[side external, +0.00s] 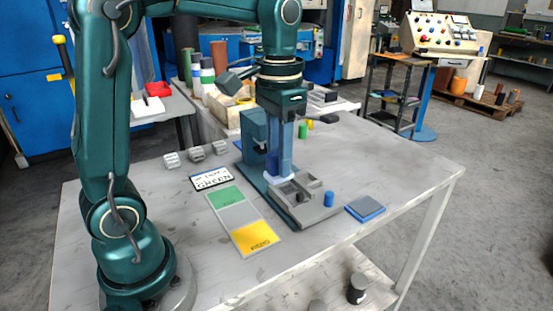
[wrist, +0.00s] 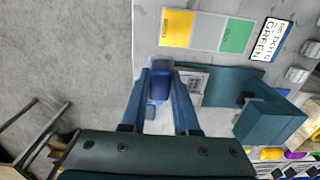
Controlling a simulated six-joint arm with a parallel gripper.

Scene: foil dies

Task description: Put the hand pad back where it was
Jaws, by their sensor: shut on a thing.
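My gripper (side external: 281,172) points down beside the teal press (side external: 254,135), with its fingers above the back of the grey tray. In the wrist view my gripper (wrist: 161,68) is shut on a dark blue block (wrist: 158,88), which looks like the hand pad. Its lower end is partly hidden, and I cannot tell whether it touches anything below. A flat blue square (side external: 365,209) lies on the table to the right of the grey tray (side external: 318,211).
A card with green and yellow fields (side external: 232,209) and a lettered sign (side external: 212,178) lie to the left. Several grey blocks (side external: 196,154) sit further back. The table's right side is clear.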

